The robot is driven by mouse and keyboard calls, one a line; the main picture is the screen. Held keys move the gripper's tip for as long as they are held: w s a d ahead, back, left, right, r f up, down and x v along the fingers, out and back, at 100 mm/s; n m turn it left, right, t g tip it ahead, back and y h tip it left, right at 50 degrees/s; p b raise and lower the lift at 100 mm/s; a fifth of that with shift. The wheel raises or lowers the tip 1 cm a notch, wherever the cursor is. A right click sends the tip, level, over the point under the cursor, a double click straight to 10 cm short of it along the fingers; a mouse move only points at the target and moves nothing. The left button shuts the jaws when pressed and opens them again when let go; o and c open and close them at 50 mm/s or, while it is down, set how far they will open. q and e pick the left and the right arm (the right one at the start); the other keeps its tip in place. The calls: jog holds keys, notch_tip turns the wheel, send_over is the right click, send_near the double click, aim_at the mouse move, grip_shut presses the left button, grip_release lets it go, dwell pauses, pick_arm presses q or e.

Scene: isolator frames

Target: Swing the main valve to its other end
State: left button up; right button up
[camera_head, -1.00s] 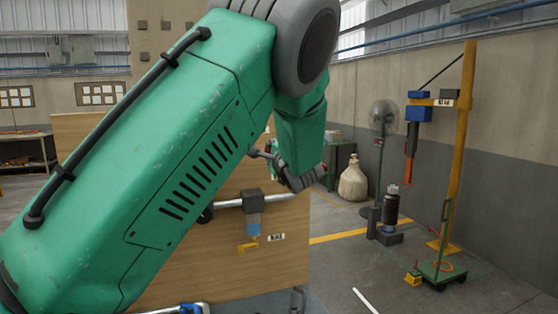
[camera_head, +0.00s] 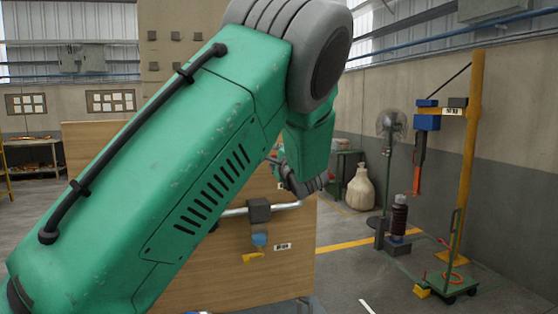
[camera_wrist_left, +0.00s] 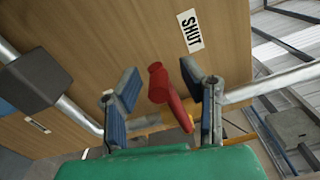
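A red valve handle (camera_wrist_left: 168,92) sticks out from the wooden board in the left wrist view. A gap shows between the handle and each finger. In the head view my green left arm covers much of the board, and the small dark gripper end (camera_head: 304,182) is partly hidden. The red handle cannot be made out there. My right gripper is not in view.
A grey pipe (camera_head: 288,206) with a dark block (camera_head: 259,210) crosses the wooden board (camera_head: 230,275). To the right stand a fan (camera_head: 391,124), a yellow post (camera_head: 467,160) and a green trolley (camera_head: 445,284). Floor between is mostly clear.

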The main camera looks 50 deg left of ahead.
pick_arm(q)
jog(key=shift+s, duration=0.1)
jog(key=v, duration=1.1)
jog(key=shift+f, duration=0.25)
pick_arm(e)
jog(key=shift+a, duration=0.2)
pick_arm(q)
jog(key=shift+d, duration=0.15)
